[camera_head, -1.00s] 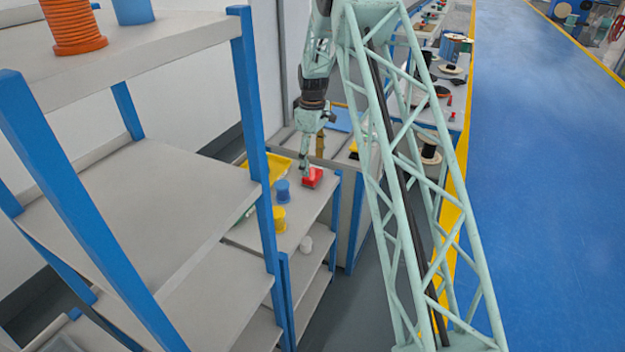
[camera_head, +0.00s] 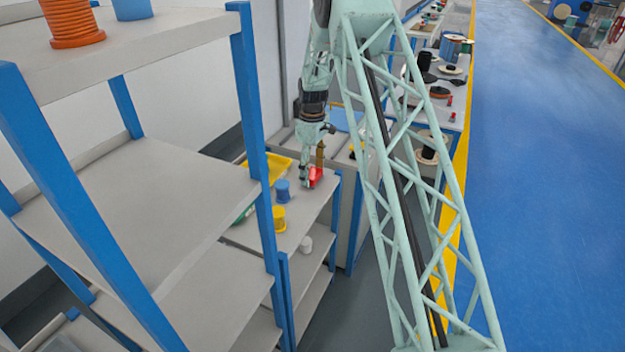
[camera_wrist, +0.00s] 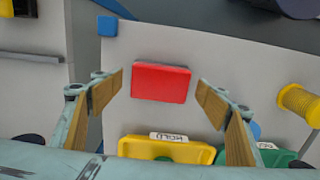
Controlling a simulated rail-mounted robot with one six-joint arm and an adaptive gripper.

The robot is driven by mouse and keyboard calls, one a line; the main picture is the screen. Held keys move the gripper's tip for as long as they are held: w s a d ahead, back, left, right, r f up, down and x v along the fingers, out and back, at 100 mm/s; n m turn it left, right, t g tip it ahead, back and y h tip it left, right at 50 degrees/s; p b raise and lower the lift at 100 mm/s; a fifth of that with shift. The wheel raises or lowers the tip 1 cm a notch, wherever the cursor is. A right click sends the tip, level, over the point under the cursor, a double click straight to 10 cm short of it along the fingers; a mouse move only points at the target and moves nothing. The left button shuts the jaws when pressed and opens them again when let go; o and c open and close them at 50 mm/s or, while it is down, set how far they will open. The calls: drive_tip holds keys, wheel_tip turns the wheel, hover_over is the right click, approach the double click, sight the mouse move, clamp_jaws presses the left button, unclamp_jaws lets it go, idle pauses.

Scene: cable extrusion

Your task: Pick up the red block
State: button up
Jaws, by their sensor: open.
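The red block (camera_wrist: 160,83) lies on the light grey bench top (camera_wrist: 240,65) and shows between the two fingers in the wrist view. In the head view the red block (camera_head: 315,176) is partly covered by my gripper (camera_head: 310,178), which is down at it. In the wrist view my gripper (camera_wrist: 162,95) is open. Its wood-coloured finger pads stand apart to the left and right of the block, with gaps on both sides. I cannot tell how far the fingertips are above the bench.
A yellow bin (camera_wrist: 166,148) and a green bin (camera_wrist: 275,156) stand near the block. A blue spool (camera_head: 282,191) and a yellow spool (camera_head: 279,218) stand along the same bench. A shelf rack with blue posts (camera_head: 262,150) rises at the left.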

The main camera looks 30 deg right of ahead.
drive_tip(key=shift+f, duration=0.55)
drive_tip(key=shift+c, duration=0.4)
drive_tip(key=c, duration=1)
drive_tip(key=shift+r, duration=0.1)
drive_tip(key=shift+r+p, duration=0.3)
drive_tip(key=shift+r, duration=1.25)
drive_tip(key=shift+s+r, duration=0.1)
drive_tip(key=shift+r, duration=0.1)
drive_tip(key=s+a, duration=0.1)
drive_tip(key=s, duration=0.4)
drive_tip(key=s+a+r, duration=0.1)
drive_tip(key=s, duration=0.4)
drive_tip(key=s+a+p, duration=0.1)
drive_tip(key=s, duration=0.4)
drive_tip(key=shift+s+a+r, duration=0.2)
drive_tip(key=shift+a, duration=0.2)
